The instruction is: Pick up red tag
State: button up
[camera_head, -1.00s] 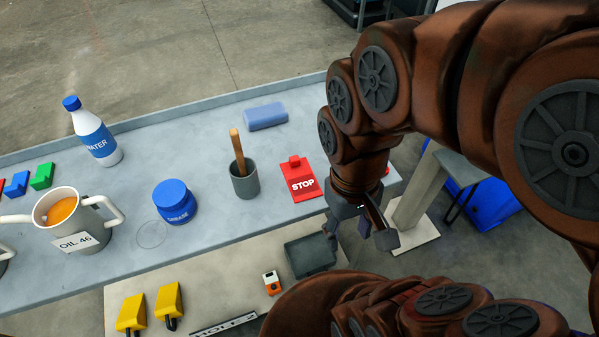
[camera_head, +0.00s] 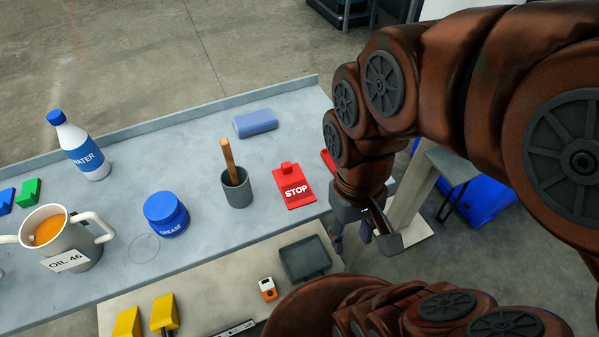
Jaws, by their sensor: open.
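The red tag (camera_head: 294,187), marked STOP in white, lies flat on the grey bench (camera_head: 125,193) near its right end. A raised red block sits at its far edge. My gripper (camera_head: 363,243) is open and empty, pointing down beyond the bench's front right edge. It is to the right of the tag and nearer to me, apart from it. Part of another red thing (camera_head: 328,161) shows right of the tag, mostly hidden behind my arm.
A grey cup (camera_head: 237,193) with a wooden-handled tool stands left of the tag. A blue cloth-like block (camera_head: 255,123) lies behind. A grease jar (camera_head: 166,215), oil jug (camera_head: 75,257) and water bottle (camera_head: 80,148) stand further left. A dark tray (camera_head: 305,259) sits on a lower surface.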

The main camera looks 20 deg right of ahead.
aim_at(296, 191)
jog(key=z, duration=1.75)
jog(key=k, duration=1.85)
jog(key=u, duration=1.45)
jog(key=i, duration=0.5)
